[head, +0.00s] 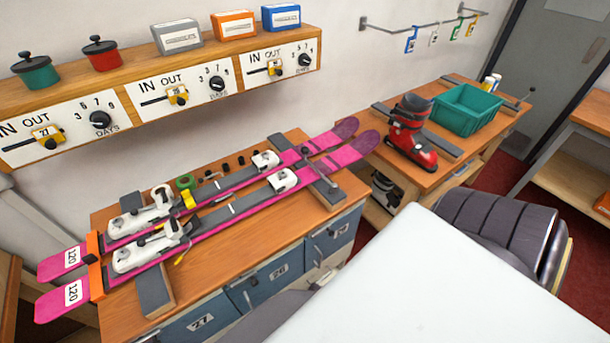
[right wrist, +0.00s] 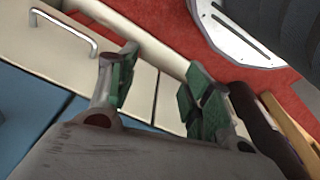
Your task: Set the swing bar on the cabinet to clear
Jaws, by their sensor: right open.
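The blue-fronted cabinet (head: 280,272), with numbered drawers and a wooden top, stands below the shelf in the head view. A short grey bar-like piece (head: 325,279) shows at its lower front; I cannot tell if this is the swing bar, or its setting. My right gripper (right wrist: 157,92) is open and empty in the right wrist view, its green-padded fingers apart. Blue panels (right wrist: 35,115) lie to its left, and a cream front with a metal handle (right wrist: 65,32) lies beyond it. My left gripper is not in view.
Pink skis (head: 235,205) lie across supports on the cabinet top. The bench to the right holds a red ski boot (head: 408,140) and a green crate (head: 466,108). Red floor (head: 515,165) shows beyond. My own white body hides the lower right.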

